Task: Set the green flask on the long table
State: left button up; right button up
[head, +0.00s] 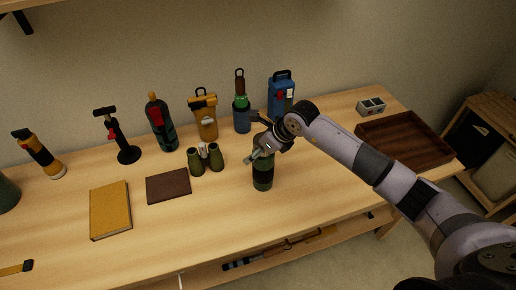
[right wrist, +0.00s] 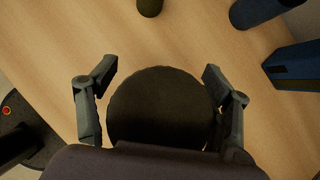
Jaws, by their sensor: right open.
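The green flask (head: 263,180), with a dark band round its middle, stands upright on the long table (head: 225,225), near the centre of the head view. My right gripper (head: 262,148) is directly over it and hides its top. In the right wrist view a dark round top (right wrist: 160,108), apparently the flask's, lies between the two spread fingers of my right gripper (right wrist: 158,70). The fingers are open, with a narrow gap on each side. My left gripper is not in view.
Binoculars (head: 206,160) stand left of the flask. A blue lantern (head: 281,97), a blue-based bottle (head: 241,115) and an orange lantern (head: 204,115) stand behind. A brown tray (head: 405,140) lies at right.

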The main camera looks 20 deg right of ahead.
jog(key=b+v, duration=0.2)
jog(key=v, duration=1)
jog(key=shift+r, duration=0.1)
